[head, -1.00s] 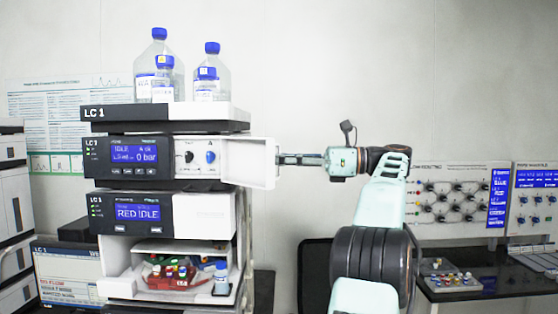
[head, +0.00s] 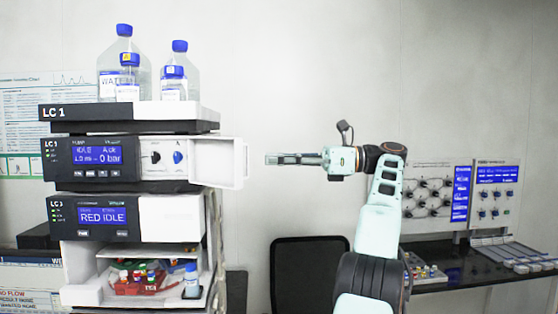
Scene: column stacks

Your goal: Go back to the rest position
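My gripper (head: 270,159) is at the middle of the head view, pointing left. It is level and empty, in free air to the right of the LC 1 stack. A clear gap lies between its tips and the open white door (head: 232,163) of the pump module (head: 97,154). The fingers are seen from the side, so I cannot tell whether they are open or shut. My arm rises from the bottom right, bent at the elbow.
Several blue-capped bottles (head: 124,62) stand on top of the stack. An open bay (head: 190,281) below holds vials and a small bottle. A black chair (head: 310,272) stands below my gripper. A dark bench (head: 470,262) with valve panels (head: 428,190) is at the right.

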